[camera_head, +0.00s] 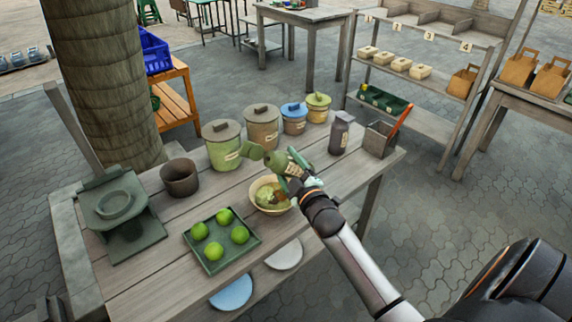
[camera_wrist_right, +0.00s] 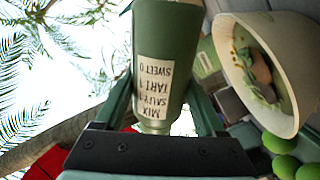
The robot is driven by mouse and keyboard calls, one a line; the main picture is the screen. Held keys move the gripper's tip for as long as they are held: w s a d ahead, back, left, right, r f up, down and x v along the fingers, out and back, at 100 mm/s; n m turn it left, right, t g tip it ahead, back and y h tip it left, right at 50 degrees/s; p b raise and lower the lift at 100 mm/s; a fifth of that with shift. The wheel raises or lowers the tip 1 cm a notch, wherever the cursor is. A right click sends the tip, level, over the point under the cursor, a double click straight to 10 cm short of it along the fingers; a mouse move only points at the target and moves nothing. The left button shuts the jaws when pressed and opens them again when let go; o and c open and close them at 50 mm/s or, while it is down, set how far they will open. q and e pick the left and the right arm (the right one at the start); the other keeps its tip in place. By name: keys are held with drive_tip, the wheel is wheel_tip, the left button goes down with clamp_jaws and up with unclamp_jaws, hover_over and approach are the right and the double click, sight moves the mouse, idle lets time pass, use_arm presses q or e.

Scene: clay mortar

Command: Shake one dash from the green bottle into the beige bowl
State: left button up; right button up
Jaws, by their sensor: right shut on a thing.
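The green bottle (camera_head: 274,161) is held by my right gripper (camera_head: 293,170) above the beige bowl. The beige bowl (camera_head: 257,203) stands on the wooden table below the bottle. The bowl (camera_wrist_right: 238,60) also shows in the wrist view, with green and brown contents. My left gripper is not in view.
A green tray (camera_head: 214,266) with several limes is in front of the bowl. Lidded canisters (camera_head: 221,152) line the back, with a dark bottle (camera_head: 339,134) and utensil box (camera_head: 379,140) at right. A brown pot (camera_head: 180,178) and green press (camera_head: 122,212) stand left.

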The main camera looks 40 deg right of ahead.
sight(277, 153)
drive_tip(key=a+r+m+p, duration=0.1)
drive_tip(key=r, duration=0.1)
drive_tip(key=r+m+p, duration=0.1)
drive_tip(key=r+m, duration=0.1)
drive_tip(key=r, duration=0.1)
drive_tip(key=a+r+m+p, duration=0.1)
drive_tip(key=r+m+p, duration=0.1)
drive_tip(key=shift+w+a+r, duration=0.3)
drive_tip(key=shift+a, duration=0.05)
drive_tip(key=r+m+p, duration=0.1)
drive_tip(key=m+p, duration=0.1)
drive_tip(key=r+m+p, duration=0.2)
drive_tip(key=shift+a+r+p, duration=0.1)
drive_tip(key=shift+a+p, duration=0.3)
drive_tip(key=shift+r+m, duration=0.2)
drive_tip(key=shift+m, duration=0.1)
drive_tip(key=shift+w+a+r+m, duration=0.15)
drive_tip(key=shift+r+m, duration=0.1)
drive_tip(key=shift+m, duration=0.25)
